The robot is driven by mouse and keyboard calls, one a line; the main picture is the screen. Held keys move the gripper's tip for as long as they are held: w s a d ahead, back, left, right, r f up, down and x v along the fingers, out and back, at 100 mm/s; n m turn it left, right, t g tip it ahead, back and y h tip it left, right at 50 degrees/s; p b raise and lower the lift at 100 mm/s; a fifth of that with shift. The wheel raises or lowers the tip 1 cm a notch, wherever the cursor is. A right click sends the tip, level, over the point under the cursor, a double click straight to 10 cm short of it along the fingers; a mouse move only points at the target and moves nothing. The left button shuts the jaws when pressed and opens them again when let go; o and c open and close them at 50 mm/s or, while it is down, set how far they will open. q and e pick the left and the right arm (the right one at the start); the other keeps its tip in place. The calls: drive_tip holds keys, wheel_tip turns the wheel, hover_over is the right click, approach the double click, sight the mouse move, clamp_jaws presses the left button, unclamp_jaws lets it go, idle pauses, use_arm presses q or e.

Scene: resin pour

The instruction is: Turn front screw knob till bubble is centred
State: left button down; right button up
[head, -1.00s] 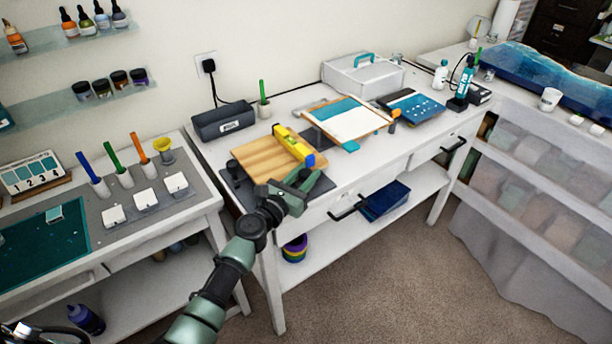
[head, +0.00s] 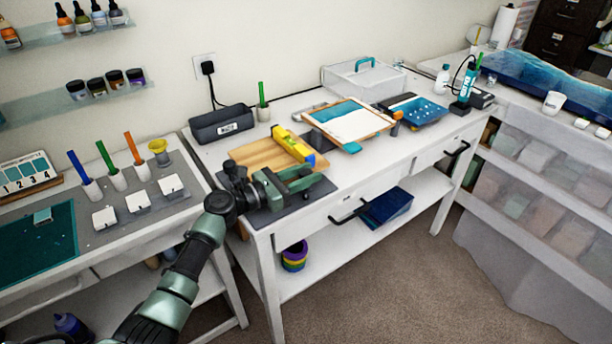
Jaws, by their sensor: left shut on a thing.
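A yellow spirit level (head: 294,146) lies across a wooden board (head: 258,154) at the near left of the white workbench. Its bubble is too small to read. A blue knob (head: 311,160) shows at the board's front right corner, just beyond the level's near end. My left gripper (head: 311,176) is at that corner, its jaws shut at the blue knob and partly hiding it and the board's front edge. My right gripper is out of view.
A dark grey bin (head: 222,124) and a framed blue-and-white panel (head: 349,124) stand close to the board. A side table (head: 190,208) with white blocks and coloured sticks is at left. Drawer handles (head: 350,212) jut from the bench front.

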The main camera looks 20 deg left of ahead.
use_arm(q)
drive_tip(key=shift+f, duration=0.2)
drive_tip(key=c, duration=1)
unclamp_jaws()
drive_tip(key=shift+s, duration=0.1)
drive_tip(key=b+v, duration=0.1)
drive_tip(key=v, duration=0.5)
drive_tip(key=shift+s+a+f, duration=0.1)
drive_tip(key=shift+s+a, duration=0.4)
drive_tip(key=shift+s, duration=0.15)
